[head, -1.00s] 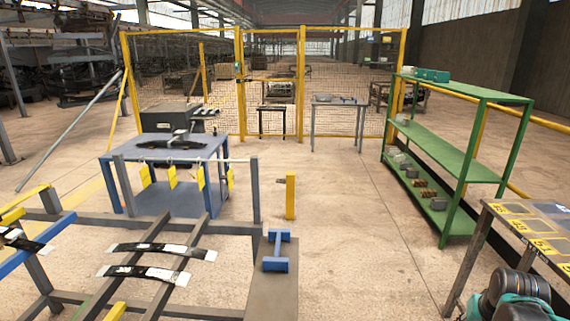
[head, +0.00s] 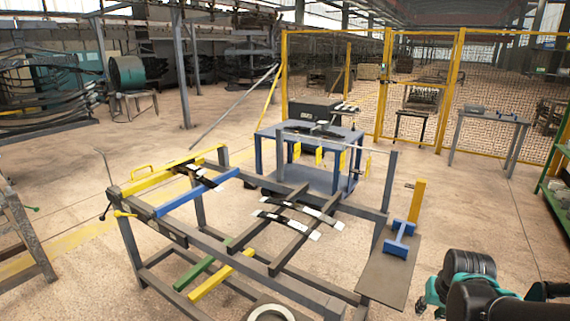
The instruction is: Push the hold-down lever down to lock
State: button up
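A grey steel rack frame (head: 240,262) stands in the middle foreground. At its left end is a yellow bar (head: 185,172) with a raised yellow handle. A thin dark lever with a knob (head: 107,207) sticks out at that end, beside a small yellow piece (head: 124,214). I cannot tell for sure which of these is the hold-down lever. Dark curved leaf springs (head: 285,223) with white patches lie across the rack. My black and teal arm shows at the lower right, away from the rack's left end. I cannot make out its fingertips.
A blue table (head: 265,150) stands behind the rack. A blue I-shaped piece (head: 400,238) sits on a plate (head: 385,275) at the rack's right end. A yellow post (head: 417,200) stands behind it. Yellow mesh fencing closes the back. Floor left of the rack is mostly clear.

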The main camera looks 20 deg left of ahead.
aim_at(116, 213)
jog(key=u, duration=0.4)
jog(key=j+u, duration=0.1)
jog(key=u, duration=0.7)
jog(key=j+u, duration=0.15)
jog(key=u, duration=0.7)
